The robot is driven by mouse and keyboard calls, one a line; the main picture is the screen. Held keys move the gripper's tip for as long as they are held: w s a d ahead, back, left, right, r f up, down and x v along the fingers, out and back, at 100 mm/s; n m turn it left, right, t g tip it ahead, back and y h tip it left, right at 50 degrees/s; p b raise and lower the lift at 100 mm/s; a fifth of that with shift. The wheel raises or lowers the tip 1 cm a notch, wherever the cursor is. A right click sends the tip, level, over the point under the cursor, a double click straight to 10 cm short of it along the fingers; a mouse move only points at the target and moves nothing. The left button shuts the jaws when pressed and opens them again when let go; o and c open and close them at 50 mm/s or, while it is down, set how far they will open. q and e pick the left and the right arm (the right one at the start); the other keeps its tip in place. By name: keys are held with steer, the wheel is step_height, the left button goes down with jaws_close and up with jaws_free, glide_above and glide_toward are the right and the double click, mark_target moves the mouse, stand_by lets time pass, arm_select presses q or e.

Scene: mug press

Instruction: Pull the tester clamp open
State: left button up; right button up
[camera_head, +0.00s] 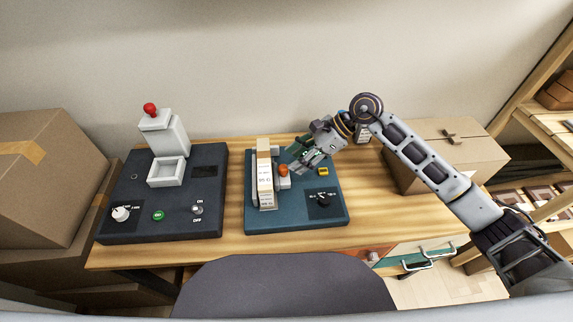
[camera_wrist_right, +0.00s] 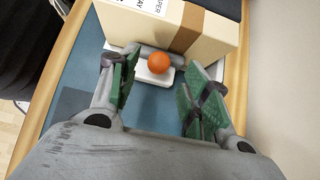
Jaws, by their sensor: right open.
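The tester (camera_head: 330,216) is a blue-topped box on the wooden table, right of centre in the head view. A narrow cardboard box (camera_head: 264,170) stands upright on it. The clamp is a white piece (camera_wrist_right: 153,75) with an orange ball knob (camera_head: 283,169), pressed close against the box's side. My right gripper (camera_head: 293,160) is open beside the knob, which also shows in the right wrist view (camera_wrist_right: 159,63). There the green-padded fingers (camera_wrist_right: 160,85) lie on either side of the knob's line, not closed on it. My left gripper is not in view.
A dark machine (camera_head: 120,190) with a white press, red knob, dial and switches stands to the left. Cardboard boxes stand at the far left (camera_head: 35,170) and right (camera_head: 440,150). A grey chair back (camera_head: 280,285) is in front. A shelf (camera_head: 550,110) is at right.

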mark_target(285, 167)
steer(key=x, duration=0.3)
steer(key=shift+s+a+f, duration=0.1)
steer(key=shift+a, duration=0.05)
steer(key=shift+a+f, duration=0.5)
steer(key=shift+c, duration=0.4)
steer(key=c, duration=0.9)
jaws_close()
steer(key=shift+d+f, duration=0.1)
steer(key=shift+d, duration=0.35)
steer(key=shift+d+b, duration=0.3)
steer(key=shift+b, duration=0.05)
steer(key=shift+d+b, duration=0.35)
steer(key=shift+d, duration=0.35)
steer(key=o, duration=0.6)
jaws_free()
steer(key=shift+w, duration=0.2)
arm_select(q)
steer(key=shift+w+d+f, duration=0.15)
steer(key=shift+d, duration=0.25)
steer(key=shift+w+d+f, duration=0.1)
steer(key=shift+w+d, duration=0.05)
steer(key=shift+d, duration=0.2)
arm_select(e)
steer(key=o, duration=0.4)
steer(key=shift+s+d, duration=0.1)
steer(key=shift+d, duration=0.05)
